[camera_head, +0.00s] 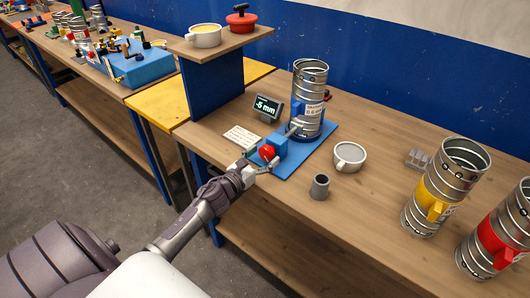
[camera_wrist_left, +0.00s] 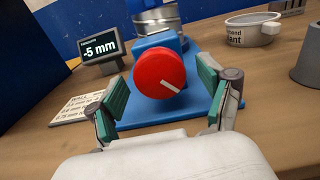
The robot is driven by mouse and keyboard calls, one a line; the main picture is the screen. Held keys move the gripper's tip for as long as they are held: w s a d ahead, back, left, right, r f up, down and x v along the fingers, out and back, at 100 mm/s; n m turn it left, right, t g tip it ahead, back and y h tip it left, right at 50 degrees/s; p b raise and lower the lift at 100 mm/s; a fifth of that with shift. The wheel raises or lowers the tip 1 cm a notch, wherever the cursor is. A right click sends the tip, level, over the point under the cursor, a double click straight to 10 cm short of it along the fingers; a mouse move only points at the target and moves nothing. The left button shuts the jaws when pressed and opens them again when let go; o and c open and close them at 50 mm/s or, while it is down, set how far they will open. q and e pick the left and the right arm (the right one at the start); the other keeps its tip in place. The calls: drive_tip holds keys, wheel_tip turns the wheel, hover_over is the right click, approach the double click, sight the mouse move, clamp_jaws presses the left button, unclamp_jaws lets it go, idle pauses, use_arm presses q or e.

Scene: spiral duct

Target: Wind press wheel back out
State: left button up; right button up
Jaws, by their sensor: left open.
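The press wheel is a red knob with a white mark (camera_wrist_left: 160,75); in the head view (camera_head: 267,153) it is at the front of a blue press block (camera_head: 278,144). The block stands on a blue base plate (camera_head: 301,155). A spiral metal duct (camera_head: 309,90) stands upright on the plate behind it. A small display (camera_head: 267,106) reads -5 mm; it also shows in the left wrist view (camera_wrist_left: 100,48). My left gripper (camera_head: 262,165) is open, with its green-padded fingers (camera_wrist_left: 160,90) on either side of the wheel. Contact is not clear. My right gripper is not in view.
Ducts with yellow (camera_head: 432,198) and red (camera_head: 497,243) bands stand farther right. A printed card (camera_head: 242,136) lies left. A raised shelf (camera_head: 217,45) holds two pots.

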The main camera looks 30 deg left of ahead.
use_arm(q)
drive_tip(key=shift+w, duration=0.45)
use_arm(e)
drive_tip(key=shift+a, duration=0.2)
use_arm(q)
drive_tip(key=shift+c, duration=0.2)
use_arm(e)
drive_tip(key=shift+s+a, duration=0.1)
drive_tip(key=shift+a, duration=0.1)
use_arm(q)
drive_tip(key=c, duration=1.1)
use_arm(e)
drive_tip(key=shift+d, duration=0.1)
